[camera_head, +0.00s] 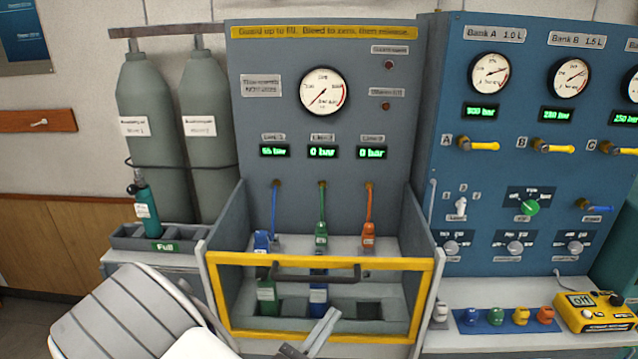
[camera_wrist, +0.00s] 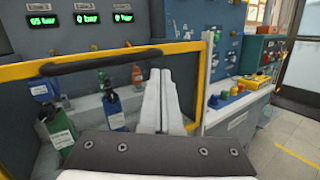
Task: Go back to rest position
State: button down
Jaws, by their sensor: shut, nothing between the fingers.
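My gripper (camera_head: 322,333) is shut and empty, low in front of the yellow-framed guard (camera_head: 422,300) of the testbench. In the wrist view my gripper (camera_wrist: 158,75) points toward the guard, with its fingers together. The guard's dark handle (camera_head: 318,273) runs across its upper bar, and it also shows in the wrist view (camera_wrist: 100,60) left of the fingers. The guard stands upright across the front of the bay. Whether the fingers touch the guard cannot be told.
Behind the guard stand a green bottle (camera_head: 266,292) and a blue bottle (camera_head: 318,297). Blue, green and orange hoses hang above. A small teal bottle (camera_head: 146,210) sits in a rack at left. A blue panel (camera_head: 500,120) and a yellow meter (camera_head: 597,313) are at right.

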jog(key=s+d+r+m+g, duration=0.3)
jog(key=s+d+m+g, duration=0.2)
jog(key=d+m+g, duration=0.3)
jog(key=s+d+r+m+g, duration=0.3)
jog(key=s+d+m+g, duration=0.2)
jog(key=d+m+g, duration=0.35)
jog(key=s+a+r+m+t+y, duration=0.2)
jog(key=r+m+y, duration=0.3)
jog(key=s+a+r+m+t+y, duration=0.2)
jog(key=s+r+m+t+y, duration=0.1)
jog(key=r+m+y, duration=0.2)
jog(key=shift+s+r+m+y, duration=0.3)
jog(key=shift+r+m+y, duration=0.1)
jog(key=shift+r+m, duration=0.2)
jog(key=shift+t, duration=0.25)
